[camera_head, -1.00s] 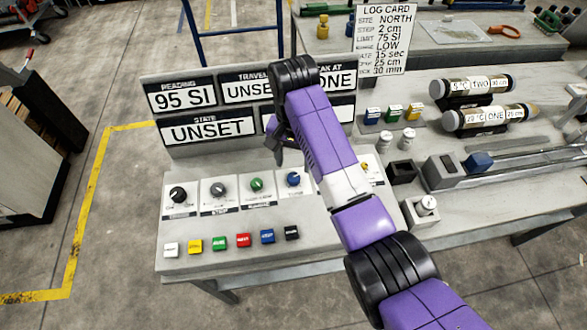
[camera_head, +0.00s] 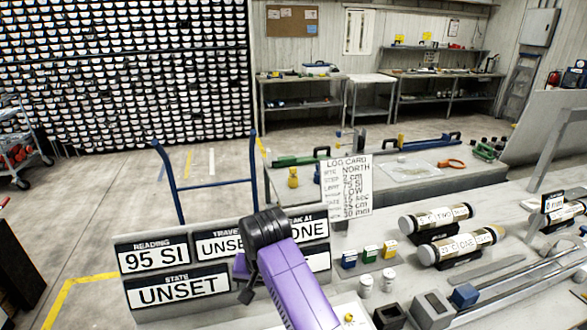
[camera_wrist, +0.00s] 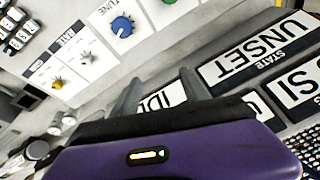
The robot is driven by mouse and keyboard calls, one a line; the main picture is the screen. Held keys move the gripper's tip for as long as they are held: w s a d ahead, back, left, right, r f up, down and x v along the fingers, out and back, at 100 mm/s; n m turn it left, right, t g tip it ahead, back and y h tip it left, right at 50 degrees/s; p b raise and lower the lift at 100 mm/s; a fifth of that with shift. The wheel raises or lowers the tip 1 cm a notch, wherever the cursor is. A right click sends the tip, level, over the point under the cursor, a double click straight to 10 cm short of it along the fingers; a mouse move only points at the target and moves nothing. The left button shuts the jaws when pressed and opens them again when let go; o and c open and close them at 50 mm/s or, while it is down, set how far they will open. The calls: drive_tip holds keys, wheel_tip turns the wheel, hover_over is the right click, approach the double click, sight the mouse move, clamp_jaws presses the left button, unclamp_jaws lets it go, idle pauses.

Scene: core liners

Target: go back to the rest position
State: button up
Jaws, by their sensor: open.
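My gripper (camera_head: 246,284) is in front of the display panel (camera_head: 225,235) in the head view and covers part of its labels. In the wrist view my gripper (camera_wrist: 160,88) has its two grey fingers apart with nothing between them. The panel reads 95 SI and UNSET, and other labels are partly hidden by my purple arm. The wrist view shows the UNSET label (camera_wrist: 258,52) upside down, with a blue knob (camera_wrist: 122,27) on the console beyond the fingers.
A log card (camera_head: 345,188) stands behind the panel. A blue frame (camera_head: 212,187) stands behind. Open floor lies at left.

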drive_tip(key=s+d+n+t+y+b, duration=0.1)
drive_tip(key=s+d+t+y, duration=0.2)
drive_tip(key=s+d+t, duration=1.15)
drive_tip(key=s+d+g+h, duration=0.1)
drive_tip(key=s+d, duration=0.3)
drive_tip(key=s, duration=0.6)
drive_tip(key=s+d+r+h+b, duration=0.1)
drive_tip(key=s+d, duration=0.4)
drive_tip(key=s, duration=0.6)
drive_tip(key=s+d+r+g+h+b, duration=0.1)
drive_tip(key=s+d, duration=0.3)
drive_tip(key=s, duration=0.6)
drive_tip(key=shift+s+d+m+g+h, duration=0.3)
drive_tip(key=shift+d+g+h, duration=0.1)
drive_tip(key=shift+h, duration=0.4)
